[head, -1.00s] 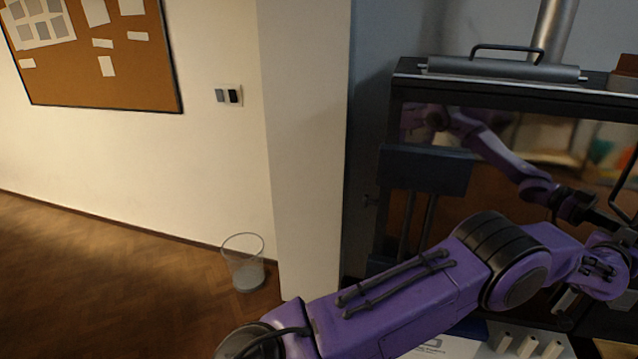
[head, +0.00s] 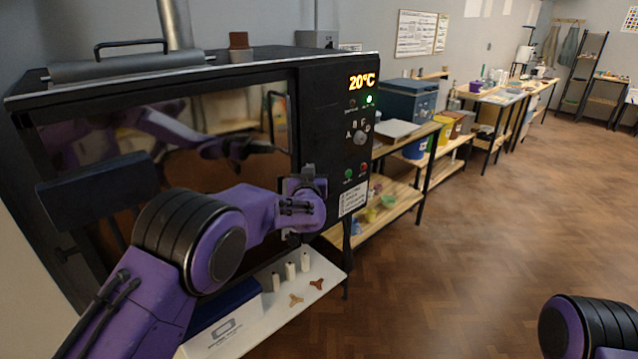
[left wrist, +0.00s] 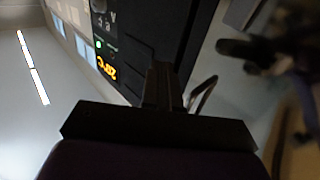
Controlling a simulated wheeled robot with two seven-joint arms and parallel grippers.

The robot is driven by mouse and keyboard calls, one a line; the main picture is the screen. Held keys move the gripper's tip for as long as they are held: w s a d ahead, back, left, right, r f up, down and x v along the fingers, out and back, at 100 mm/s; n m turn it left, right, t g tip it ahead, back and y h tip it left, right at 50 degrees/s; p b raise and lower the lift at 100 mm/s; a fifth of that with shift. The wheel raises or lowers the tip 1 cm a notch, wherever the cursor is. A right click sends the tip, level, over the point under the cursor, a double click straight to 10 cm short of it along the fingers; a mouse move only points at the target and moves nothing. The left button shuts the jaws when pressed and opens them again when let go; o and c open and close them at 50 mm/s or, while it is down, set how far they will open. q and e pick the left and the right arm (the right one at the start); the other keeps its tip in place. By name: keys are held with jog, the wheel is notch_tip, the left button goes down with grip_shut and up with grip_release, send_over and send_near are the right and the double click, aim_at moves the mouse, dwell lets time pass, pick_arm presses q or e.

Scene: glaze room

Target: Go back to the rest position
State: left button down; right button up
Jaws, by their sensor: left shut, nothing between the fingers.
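My left arm reaches across the front of a black kiln (head: 330,110), with its purple wrist before the lower right of the kiln's front. My left gripper (head: 303,180) is mostly hidden behind that wrist. In the left wrist view the fingers of my left gripper (left wrist: 163,85) are together with nothing between them. They point toward the kiln's dark front, and I cannot tell whether they touch it. A thin handle (left wrist: 204,94) shows beside the fingers. Part of my right arm shows at the lower right of the head view; its gripper is out of view.
The kiln display (head: 362,81) reads 20°C, with a green light lit. A white shelf board (head: 325,272) below holds several pale posts, small brown stilts and a blue box (head: 222,318). Wooden shelving (head: 385,212) stands to the right. The parquet floor (head: 480,250) is open there.

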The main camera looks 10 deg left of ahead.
pick_arm(q)
jog(key=s+d, duration=0.2)
jog(key=d, duration=0.2)
jog(key=s+a+f+n+g, duration=0.15)
jog(key=s+a+f, duration=0.25)
jog(key=s+f, duration=0.45)
jog(key=s+a+f+n+g, duration=0.1)
jog(key=s+a+f+g, duration=0.2)
jog(key=s+f, duration=0.55)
jog(key=s+a+f+n+g, duration=0.15)
jog(key=s+a+f, duration=0.3)
jog(key=f, duration=0.75)
jog(key=s+a+f+g, duration=0.1)
jog(key=s+f+g, duration=0.2)
jog(key=s, duration=0.8)
jog(key=s+a+f+g, duration=0.1)
jog(key=s+f, duration=0.4)
jog(key=s, duration=0.6)
jog(key=s+a+f+g, duration=0.2)
jog(key=s+f+g, duration=0.2)
jog(key=s, duration=0.7)
jog(key=shift+s+f+n+g+b, duration=0.15)
jog(key=shift+s+n+g+b, duration=0.15)
jog(key=shift+s+b, duration=0.15)
